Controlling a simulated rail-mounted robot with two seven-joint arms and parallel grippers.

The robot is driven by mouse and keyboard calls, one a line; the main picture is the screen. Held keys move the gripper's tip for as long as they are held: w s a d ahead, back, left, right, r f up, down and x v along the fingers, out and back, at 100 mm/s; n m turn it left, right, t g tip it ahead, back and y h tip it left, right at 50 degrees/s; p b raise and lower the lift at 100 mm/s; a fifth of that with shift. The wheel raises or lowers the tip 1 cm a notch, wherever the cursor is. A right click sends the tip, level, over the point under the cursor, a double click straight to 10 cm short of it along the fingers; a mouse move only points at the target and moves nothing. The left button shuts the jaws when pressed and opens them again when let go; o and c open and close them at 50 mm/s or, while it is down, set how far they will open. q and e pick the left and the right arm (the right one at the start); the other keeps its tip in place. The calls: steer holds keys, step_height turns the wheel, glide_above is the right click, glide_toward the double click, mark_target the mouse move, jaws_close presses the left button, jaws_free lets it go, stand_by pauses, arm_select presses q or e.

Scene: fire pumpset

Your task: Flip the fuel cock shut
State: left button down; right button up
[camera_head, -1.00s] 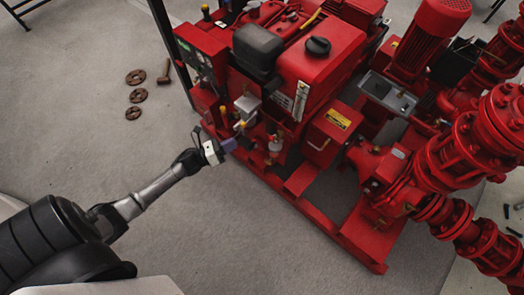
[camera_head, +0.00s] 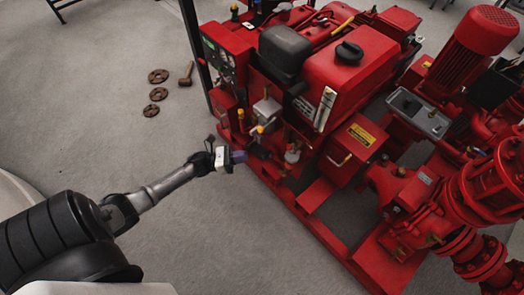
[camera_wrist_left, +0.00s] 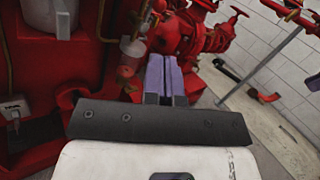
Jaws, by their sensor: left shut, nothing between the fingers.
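The red fuel-engine pumpset shows small fittings on its near side. A small yellow-tipped fitting (camera_head: 260,129) sits below a grey box there; I cannot tell for certain whether it is the fuel cock. A clear bowl (camera_head: 292,153) with red parts is to its right; a similar bowl (camera_wrist_left: 133,47) shows in the left wrist view, just left of and beyond the fingers. My left gripper (camera_head: 240,156) is shut and empty, left of these fittings and apparently apart from them. Its purple fingers (camera_wrist_left: 164,75) are together in the left wrist view. My right gripper is not in view.
The red tank (camera_head: 338,75) and warning-labelled box (camera_head: 355,142) stand beside the fittings. The red base rail (camera_head: 310,220) runs along the near side. Rusty discs (camera_head: 158,76) and a mallet (camera_head: 186,74) lie on the floor.

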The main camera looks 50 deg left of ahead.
mark_target(290, 148)
arm_select(q)
steer(key=b+x, duration=0.3)
steer(key=x, duration=1)
steer(key=shift+w+b, duration=0.15)
steer(key=shift+b, duration=0.15)
steer(key=shift+d+r, duration=0.1)
